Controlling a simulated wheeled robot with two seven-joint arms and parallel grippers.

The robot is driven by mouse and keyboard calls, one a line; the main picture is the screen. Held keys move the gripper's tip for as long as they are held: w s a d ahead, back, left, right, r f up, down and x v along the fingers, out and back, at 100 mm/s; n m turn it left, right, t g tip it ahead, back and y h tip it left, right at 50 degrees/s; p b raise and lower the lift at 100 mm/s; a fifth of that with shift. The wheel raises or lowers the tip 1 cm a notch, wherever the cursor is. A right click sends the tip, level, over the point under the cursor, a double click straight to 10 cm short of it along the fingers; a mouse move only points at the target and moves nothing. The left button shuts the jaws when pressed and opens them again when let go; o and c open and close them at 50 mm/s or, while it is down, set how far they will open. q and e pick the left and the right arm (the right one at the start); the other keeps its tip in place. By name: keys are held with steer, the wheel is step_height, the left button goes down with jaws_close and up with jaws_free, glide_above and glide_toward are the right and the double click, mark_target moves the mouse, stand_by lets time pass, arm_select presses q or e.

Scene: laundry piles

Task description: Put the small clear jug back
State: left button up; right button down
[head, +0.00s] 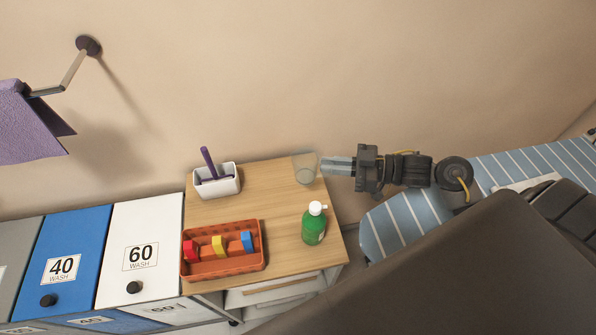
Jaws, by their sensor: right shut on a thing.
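The small clear jug (305,170) is at the back right of the wooden cabinet top. It is see-through and hard to make out; I cannot tell whether its base touches the wood. My right gripper (330,166) comes in from the right and is shut on the jug's right side. My left gripper is not in view.
On the cabinet top (273,197) stand a green bottle with a white cap (314,225), an orange basket (224,267) with coloured blocks, and a white holder (217,186) with a purple handle. Wash bins (140,236) stand left. The top's middle is clear.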

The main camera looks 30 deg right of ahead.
mark_target(308, 157)
steer(key=w, duration=0.1)
steer(key=w+a+f, duration=0.1)
steer(key=w, duration=0.3)
steer(key=shift+a+f+p, duration=0.3)
steer(key=shift+f, duration=0.1)
steer(key=w+f, duration=0.1)
steer(key=f, duration=0.1)
steer(key=w+a+f, duration=0.1)
steer(key=f, duration=0.1)
steer(key=w+f, duration=0.2)
steer(key=shift+a, duration=0.2)
step_height(308, 157, down, 3)
steer(key=shift+w+r+p, duration=0.1)
steer(key=shift+p, duration=0.2)
steer(key=shift+f, duration=0.2)
steer(key=shift+f, duration=0.15)
steer(key=c, duration=1.5)
jaws_free()
